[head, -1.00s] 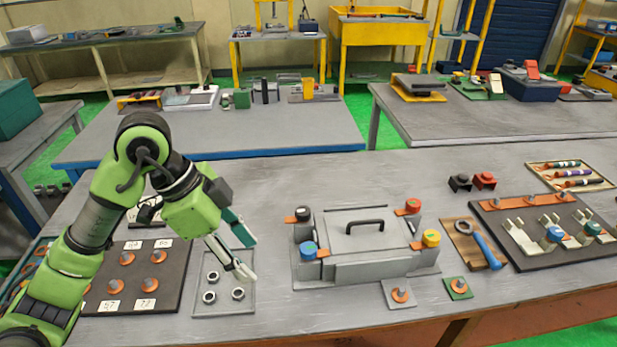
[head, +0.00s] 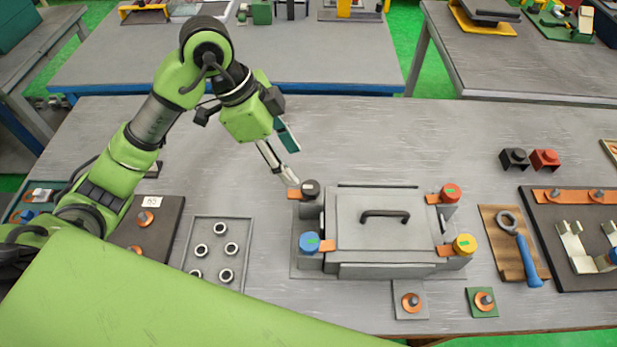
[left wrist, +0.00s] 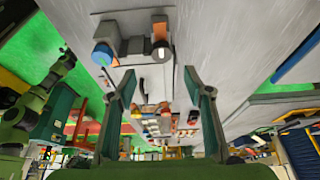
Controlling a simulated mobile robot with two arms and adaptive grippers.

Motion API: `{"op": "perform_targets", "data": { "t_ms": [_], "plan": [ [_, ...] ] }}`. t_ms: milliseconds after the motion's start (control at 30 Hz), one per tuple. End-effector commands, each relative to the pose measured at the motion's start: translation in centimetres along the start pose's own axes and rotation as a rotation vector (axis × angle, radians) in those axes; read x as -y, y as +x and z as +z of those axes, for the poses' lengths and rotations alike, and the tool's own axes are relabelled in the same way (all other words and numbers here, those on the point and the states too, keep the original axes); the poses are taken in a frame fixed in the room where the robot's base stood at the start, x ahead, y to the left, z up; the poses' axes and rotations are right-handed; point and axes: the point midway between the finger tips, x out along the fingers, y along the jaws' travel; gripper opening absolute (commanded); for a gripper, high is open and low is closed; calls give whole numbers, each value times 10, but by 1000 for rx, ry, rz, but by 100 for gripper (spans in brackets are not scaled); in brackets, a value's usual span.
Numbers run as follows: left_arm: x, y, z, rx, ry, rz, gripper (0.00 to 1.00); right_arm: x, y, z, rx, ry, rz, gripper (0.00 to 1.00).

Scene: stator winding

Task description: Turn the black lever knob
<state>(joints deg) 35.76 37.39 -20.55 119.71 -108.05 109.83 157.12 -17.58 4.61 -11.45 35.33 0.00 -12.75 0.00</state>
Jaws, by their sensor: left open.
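The black lever knob (head: 310,189) sits on an orange tab at the back left corner of the grey box (head: 355,230) in the head view. In the left wrist view the dark knob (left wrist: 161,51) shows beyond the fingertips, beside the blue knob (left wrist: 103,53). My left gripper (head: 292,165) is open, just behind and left of the black knob. Its fingers (left wrist: 160,82) are spread with nothing between them, apart from the knob as far as I can tell. My right gripper is out of view.
The box also carries a blue knob (head: 309,242), a red knob (head: 450,193), a yellow knob (head: 464,244) and a black handle (head: 385,215). A tray of rings (head: 233,231) lies left. A wrench (head: 520,245) lies right. The table behind the box is clear.

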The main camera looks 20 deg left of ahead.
Motion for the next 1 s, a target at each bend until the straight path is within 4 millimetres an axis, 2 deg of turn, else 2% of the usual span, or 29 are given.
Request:
{"op": "perform_targets", "data": {
  "t_ms": [200, 400, 600, 867, 933, 1000],
  "plan": [
    [-2, 48, 0, 0, -2, 6, 47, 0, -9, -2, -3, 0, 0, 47],
    [-1, 79, -1, -1, -1, 3, 47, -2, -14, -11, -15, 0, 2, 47],
    [0, 93, 0, 0, 0, 0, 47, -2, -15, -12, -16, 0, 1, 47],
    [0, 95, 0, 0, 0, -1, 47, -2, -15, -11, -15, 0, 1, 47],
    [0, 95, 0, 0, 0, -1, 34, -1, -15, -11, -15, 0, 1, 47],
    [0, 94, 0, 0, 0, -1, 16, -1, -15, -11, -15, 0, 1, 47]
  ]
}}
